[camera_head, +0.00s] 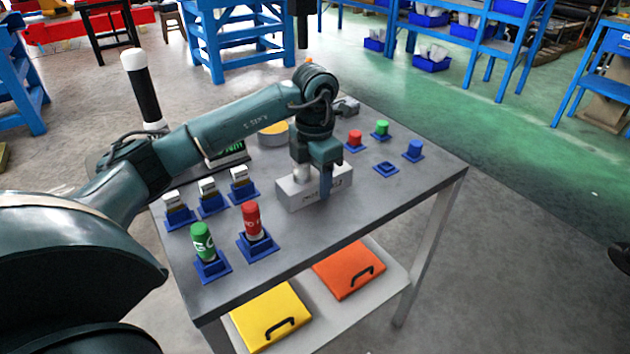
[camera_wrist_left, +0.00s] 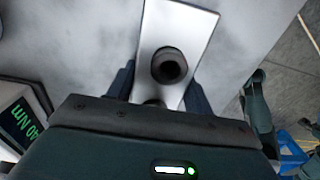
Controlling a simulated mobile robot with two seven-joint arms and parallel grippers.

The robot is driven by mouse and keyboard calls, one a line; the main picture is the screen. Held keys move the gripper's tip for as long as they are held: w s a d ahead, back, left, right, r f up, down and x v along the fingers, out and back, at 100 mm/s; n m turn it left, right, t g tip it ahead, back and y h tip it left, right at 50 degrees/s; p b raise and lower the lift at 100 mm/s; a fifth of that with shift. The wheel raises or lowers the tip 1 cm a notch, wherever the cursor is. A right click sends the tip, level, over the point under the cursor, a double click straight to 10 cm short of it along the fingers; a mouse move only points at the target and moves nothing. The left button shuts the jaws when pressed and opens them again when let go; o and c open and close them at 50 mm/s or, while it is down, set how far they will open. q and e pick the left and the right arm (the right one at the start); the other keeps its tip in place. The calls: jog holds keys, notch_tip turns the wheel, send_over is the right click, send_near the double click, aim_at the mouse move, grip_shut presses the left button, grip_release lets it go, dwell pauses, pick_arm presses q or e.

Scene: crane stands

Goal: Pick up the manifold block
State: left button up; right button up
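The manifold block (camera_head: 330,187) is a light grey rectangular block on the grey table, near its middle. In the left wrist view the block (camera_wrist_left: 182,30) shows a pale top face with a dark round port. My left gripper (camera_head: 325,178) points down over the block, with a finger in front of its near side. In the left wrist view the blue fingers (camera_wrist_left: 160,90) stand on either side of the block, very close to it. I cannot tell whether they press on it. The block's far side is hidden. My right gripper is not in view.
Blue holders with red (camera_head: 252,220) and green (camera_head: 202,242) cylinders stand at the table's front left, with white-topped pieces (camera_head: 208,190) behind. More cylinders and an empty blue holder (camera_head: 386,167) are at the right. A display (camera_wrist_left: 18,122) stands beside my gripper. The front right tabletop is clear.

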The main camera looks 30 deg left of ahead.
pick_arm(q)
grip_shut()
jog(key=shift+w+r, duration=0.1)
jog(key=shift+r, duration=0.05)
dwell(0.4)
